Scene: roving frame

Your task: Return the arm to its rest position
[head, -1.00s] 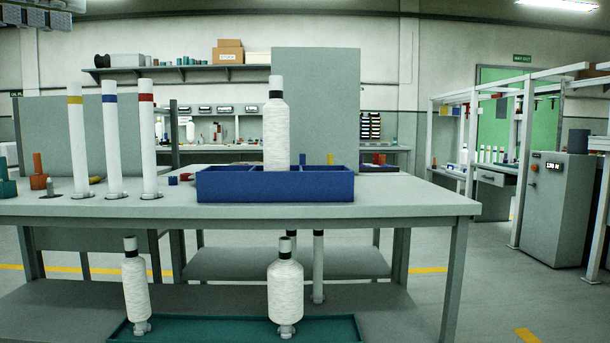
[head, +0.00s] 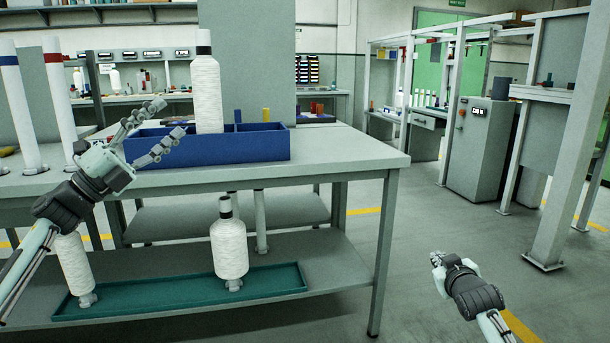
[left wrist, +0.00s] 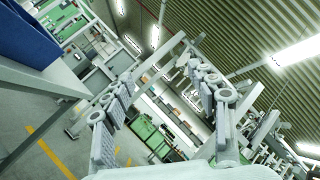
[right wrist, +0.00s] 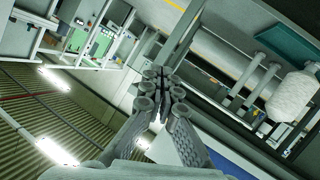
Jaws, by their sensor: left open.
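My left gripper (head: 166,118) is raised over the table's front side in the head view, in front of the left part of the blue bin (head: 225,150). Its fingers are spread, and the left wrist view (left wrist: 158,85) shows nothing held between them. I cannot tell whether it touches the bin. My right gripper (head: 436,260) is over open floor to the right of the table. In the right wrist view (right wrist: 163,85) its fingertips are together with nothing visible in them.
A white bobbin (head: 207,95) stands upright at the bin. The table (head: 340,150) has bobbins on a teal tray (head: 270,283) below; another white bobbin (head: 74,262) is partly behind my left arm. A grey cabinet (head: 478,150) and post (head: 565,150) stand right. Floor between is clear.

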